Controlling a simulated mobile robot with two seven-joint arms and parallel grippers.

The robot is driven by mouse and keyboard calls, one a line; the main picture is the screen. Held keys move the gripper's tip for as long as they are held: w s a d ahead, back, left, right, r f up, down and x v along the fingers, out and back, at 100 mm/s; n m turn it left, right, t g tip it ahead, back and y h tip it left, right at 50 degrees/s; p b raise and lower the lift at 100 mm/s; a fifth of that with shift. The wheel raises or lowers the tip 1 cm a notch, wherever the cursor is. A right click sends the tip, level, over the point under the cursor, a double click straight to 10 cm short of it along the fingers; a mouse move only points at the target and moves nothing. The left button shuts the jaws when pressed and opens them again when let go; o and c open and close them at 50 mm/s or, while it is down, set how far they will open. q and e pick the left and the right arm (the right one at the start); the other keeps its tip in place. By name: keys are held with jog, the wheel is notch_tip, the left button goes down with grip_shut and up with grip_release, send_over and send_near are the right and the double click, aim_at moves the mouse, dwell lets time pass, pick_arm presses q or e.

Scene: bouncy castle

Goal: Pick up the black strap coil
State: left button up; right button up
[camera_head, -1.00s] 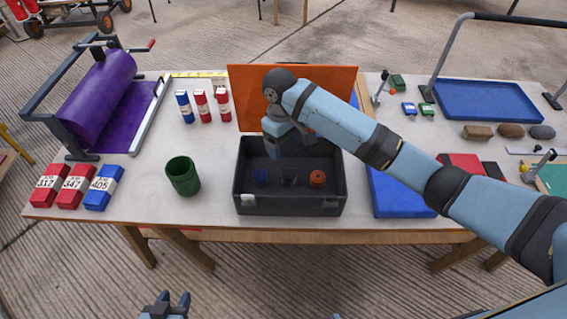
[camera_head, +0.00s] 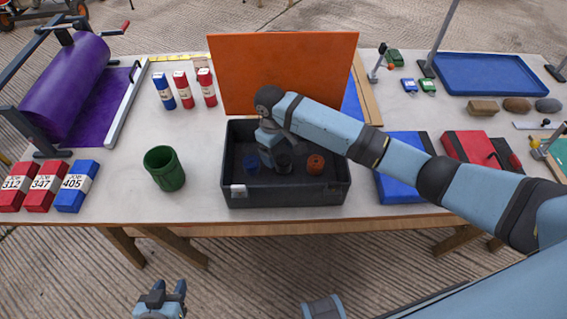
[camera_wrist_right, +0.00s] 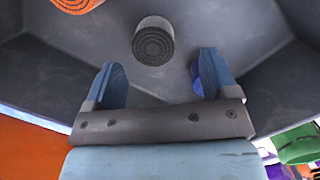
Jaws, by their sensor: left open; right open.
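The black strap coil (camera_head: 284,163) stands in the dark open case (camera_head: 285,196) on the table, between a blue coil (camera_head: 250,163) and an orange coil (camera_head: 316,164). In the right wrist view the black coil (camera_wrist_right: 153,42) shows its spiral end, just beyond the gap between my fingers. My right gripper (camera_wrist_right: 160,76) is open and empty, inside the case; in the head view it partly covers the area beside the black coil. My left gripper (camera_head: 166,290) is open and empty at the bottom of the head view, away from the table.
The case's raised orange lid (camera_head: 284,70) stands behind it. A green cup (camera_head: 164,168) is to the left, a blue flat case (camera_head: 400,150) to the right. The case walls surround my right gripper. In the wrist view the blue coil (camera_wrist_right: 222,72) is close to one finger.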

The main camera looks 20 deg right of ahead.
aim_at(283, 159)
jog(key=f, duration=0.3)
jog(key=d+f, duration=0.1)
jog(key=f, duration=0.1)
jog(key=shift+s+d, duration=0.1)
jog(key=shift+s, duration=0.2)
jog(key=c, duration=1)
